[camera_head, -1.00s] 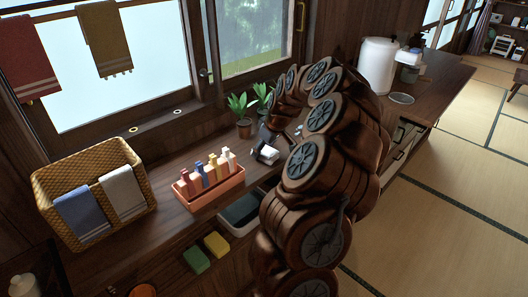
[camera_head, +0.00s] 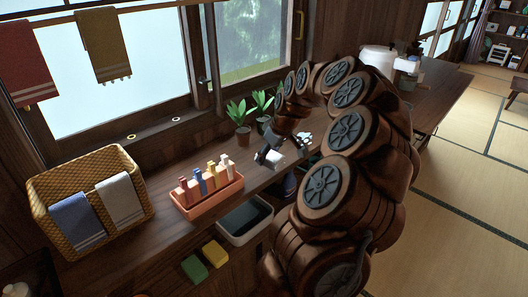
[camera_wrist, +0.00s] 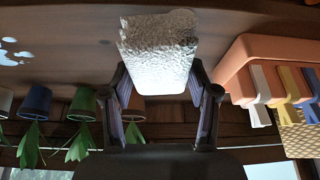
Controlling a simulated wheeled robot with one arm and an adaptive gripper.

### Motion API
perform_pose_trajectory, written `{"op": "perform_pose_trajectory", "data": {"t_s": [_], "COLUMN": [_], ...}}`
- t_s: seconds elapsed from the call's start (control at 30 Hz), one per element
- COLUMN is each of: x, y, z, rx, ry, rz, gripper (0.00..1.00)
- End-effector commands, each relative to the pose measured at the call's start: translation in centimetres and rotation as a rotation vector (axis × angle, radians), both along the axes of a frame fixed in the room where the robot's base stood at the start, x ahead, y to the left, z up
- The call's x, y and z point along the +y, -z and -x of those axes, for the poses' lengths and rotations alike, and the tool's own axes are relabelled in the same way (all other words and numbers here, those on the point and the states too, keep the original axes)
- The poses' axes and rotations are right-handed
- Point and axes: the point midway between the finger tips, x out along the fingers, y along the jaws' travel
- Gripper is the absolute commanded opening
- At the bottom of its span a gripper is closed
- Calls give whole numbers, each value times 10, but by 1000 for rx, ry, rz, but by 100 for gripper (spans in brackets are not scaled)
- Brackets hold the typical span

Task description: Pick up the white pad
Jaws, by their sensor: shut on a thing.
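The white pad (camera_wrist: 158,50) is a pale, rough-surfaced block. In the wrist view it sits between the two dark fingers of my gripper (camera_wrist: 160,88), which are shut on its sides. In the head view the pad (camera_head: 275,161) shows as a small white shape at my gripper (camera_head: 268,154), over the wooden counter. My own arm hides part of that area. I cannot tell whether the pad touches the counter.
A dark basin (camera_head: 245,237) is set in front. A wicker basket (camera_head: 135,160) with towels is at the left.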

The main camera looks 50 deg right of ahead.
Motion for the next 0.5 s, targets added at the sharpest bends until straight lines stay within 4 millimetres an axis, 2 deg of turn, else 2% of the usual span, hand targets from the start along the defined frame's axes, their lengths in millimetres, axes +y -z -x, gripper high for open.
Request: {"op": "perform_pose_trajectory", "data": {"t_s": [0.3,0.5], "x": [21,31], "y": [-4,-8], "z": [55,84], "rx": [-2,-2], "ry": [2,2], "rz": [-1,0], "gripper": [30,30]}}
